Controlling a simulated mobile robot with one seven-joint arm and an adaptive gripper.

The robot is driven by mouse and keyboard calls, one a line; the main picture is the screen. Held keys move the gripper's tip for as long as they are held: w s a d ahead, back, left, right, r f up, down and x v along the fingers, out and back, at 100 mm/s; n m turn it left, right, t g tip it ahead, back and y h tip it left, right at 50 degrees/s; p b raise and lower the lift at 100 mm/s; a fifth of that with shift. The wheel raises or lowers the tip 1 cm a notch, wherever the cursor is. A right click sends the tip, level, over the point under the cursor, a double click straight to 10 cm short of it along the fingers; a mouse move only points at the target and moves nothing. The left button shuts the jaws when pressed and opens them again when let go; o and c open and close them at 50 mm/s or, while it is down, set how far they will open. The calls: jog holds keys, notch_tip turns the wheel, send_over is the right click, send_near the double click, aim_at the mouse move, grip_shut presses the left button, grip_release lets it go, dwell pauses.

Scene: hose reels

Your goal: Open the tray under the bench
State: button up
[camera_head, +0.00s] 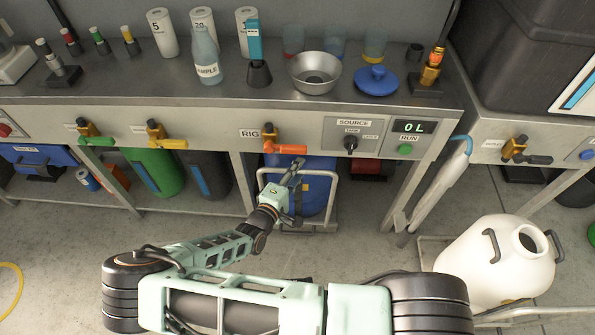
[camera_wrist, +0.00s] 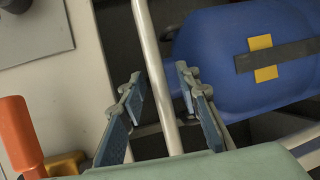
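Under the bench (camera_head: 300,115), a tray (camera_head: 308,229) with a white tubular handle (camera_head: 335,190) carries a blue drum (camera_head: 317,190). My gripper (camera_head: 297,170) is at the handle, in front of the drum and below the orange valve. In the wrist view, the white bar of the handle (camera_wrist: 150,50) runs between the two fingers of my gripper (camera_wrist: 160,85). The fingers are spread, with a gap on each side of the bar. The blue drum (camera_wrist: 215,65), with a dark strap and yellow patch, lies beyond the right finger. My arm hides part of the tray.
The orange valve (camera_head: 285,147) juts from the bench front just above my gripper; it also shows in the wrist view (camera_wrist: 20,135). A bench leg (camera_head: 243,182) stands left of the tray. A white tank (camera_head: 495,262) stands at right. Grey floor lies open in front.

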grip_shut()
jog(key=shift+s, duration=0.1)
dwell(0.4)
